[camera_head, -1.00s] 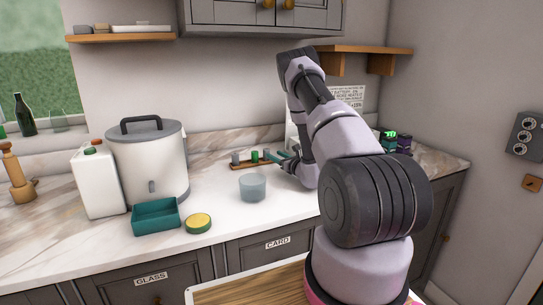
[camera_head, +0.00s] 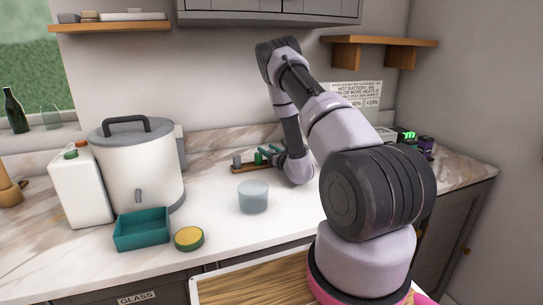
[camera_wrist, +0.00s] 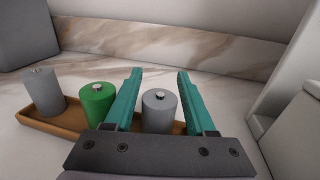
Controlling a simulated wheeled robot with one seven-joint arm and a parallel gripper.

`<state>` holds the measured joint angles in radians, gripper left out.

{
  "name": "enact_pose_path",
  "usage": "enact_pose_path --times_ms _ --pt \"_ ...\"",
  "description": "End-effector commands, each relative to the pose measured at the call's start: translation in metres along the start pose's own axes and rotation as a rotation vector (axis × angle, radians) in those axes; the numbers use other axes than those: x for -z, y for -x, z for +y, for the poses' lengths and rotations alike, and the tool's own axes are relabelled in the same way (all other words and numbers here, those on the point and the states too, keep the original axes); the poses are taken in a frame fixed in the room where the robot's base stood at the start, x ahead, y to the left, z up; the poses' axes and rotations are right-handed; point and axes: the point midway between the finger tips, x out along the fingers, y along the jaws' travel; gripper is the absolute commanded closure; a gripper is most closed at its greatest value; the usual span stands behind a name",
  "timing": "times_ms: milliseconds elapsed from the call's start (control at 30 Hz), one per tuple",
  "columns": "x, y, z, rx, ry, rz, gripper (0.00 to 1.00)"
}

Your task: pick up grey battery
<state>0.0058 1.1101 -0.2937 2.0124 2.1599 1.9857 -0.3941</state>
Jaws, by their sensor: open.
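A light grey battery (camera_wrist: 160,110) with a metal cap stands upright between the two teal fingers of my gripper (camera_wrist: 159,75) in the wrist view. The fingers are open, with visible gaps on both sides of it. A green battery (camera_wrist: 98,103) stands just left of the left finger. A second, darker grey battery (camera_wrist: 43,92) stands at the tray's left end. The wooden tray (camera_wrist: 62,128) holds them, its right part hidden by my gripper. In the head view my gripper (camera_head: 270,154) is at the tray (camera_head: 250,169), and my wrist hides the tray's right end.
A translucent cup (camera_head: 253,197) stands in front of the tray. A teal box (camera_head: 142,232), a round yellow-topped tin (camera_head: 189,239), a large lidded pot (camera_head: 138,170) and a white jug (camera_head: 80,188) are to the left. The wall is close behind the tray.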

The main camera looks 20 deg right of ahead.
Motion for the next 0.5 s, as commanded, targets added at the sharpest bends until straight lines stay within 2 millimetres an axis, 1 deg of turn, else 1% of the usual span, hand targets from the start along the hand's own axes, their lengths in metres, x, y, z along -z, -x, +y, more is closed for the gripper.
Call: enact_pose_path --times_ms 200,233,267,300,367,500 --pt "0.0000 0.0001 0.0003 0.000 0.000 0.000 0.44" --pt "0.0000 0.0001 0.0003 0.000 0.000 0.000 0.52" --pt "0.0000 0.0000 0.0003 0.000 0.000 0.000 0.64" --pt "0.0000 0.0001 0.0003 0.000 0.000 0.000 0.79" --pt "0.0000 0.0000 0.0003 0.000 0.000 0.000 1.00" --pt "-0.0002 -0.0001 0.0002 0.000 0.000 0.000 1.00"
